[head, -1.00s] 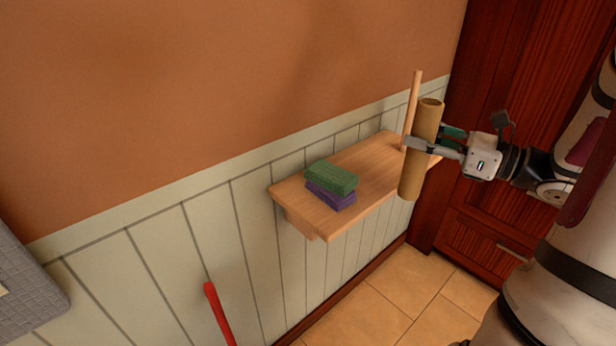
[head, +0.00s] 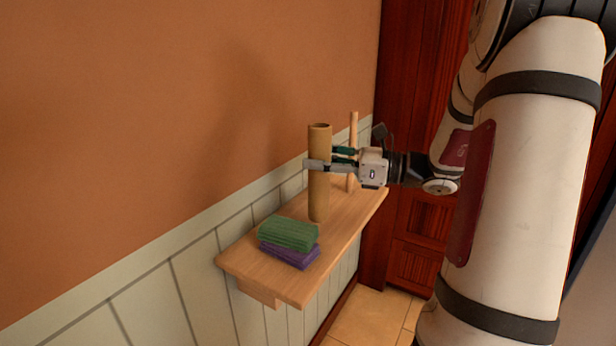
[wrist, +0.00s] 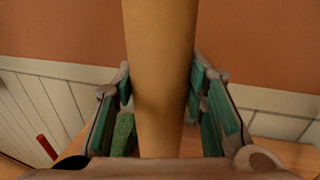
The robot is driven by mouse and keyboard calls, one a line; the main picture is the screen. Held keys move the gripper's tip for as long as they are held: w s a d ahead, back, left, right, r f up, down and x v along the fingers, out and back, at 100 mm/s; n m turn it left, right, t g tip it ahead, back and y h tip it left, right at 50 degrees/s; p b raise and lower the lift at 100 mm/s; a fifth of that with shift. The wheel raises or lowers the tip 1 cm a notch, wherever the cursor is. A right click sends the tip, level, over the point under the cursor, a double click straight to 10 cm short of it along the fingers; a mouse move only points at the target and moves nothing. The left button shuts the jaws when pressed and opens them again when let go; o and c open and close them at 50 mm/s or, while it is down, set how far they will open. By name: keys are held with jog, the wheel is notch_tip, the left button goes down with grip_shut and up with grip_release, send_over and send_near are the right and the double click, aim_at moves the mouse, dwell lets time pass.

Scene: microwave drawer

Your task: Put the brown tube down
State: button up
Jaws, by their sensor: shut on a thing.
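The brown tube (head: 319,195) is an upright cardboard cylinder with an open top. My gripper (head: 318,165) is shut on it at about mid-height, coming from the right.
A wooden stick (head: 353,135) stands behind my gripper toward the far end. The orange-brown wall (head: 180,100) borders the shelf on the left; red-brown cabinets (head: 415,235) stand beyond it.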

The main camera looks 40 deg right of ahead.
aim_at(310, 174)
jog(key=shift+w+a+f+b, duration=0.15)
jog(key=shift+w+f+b, duration=0.1)
jog(key=shift+w+f, duration=0.6)
jog(key=shift+w+a+f+b, duration=0.1)
jog(key=shift+w+f+b, duration=0.3)
jog(key=shift+f, duration=0.6)
jog(key=shift+w+f, duration=0.1)
jog(key=shift+f, duration=0.05)
jog(key=o, duration=0.8)
jog(key=shift+c, duration=0.2)
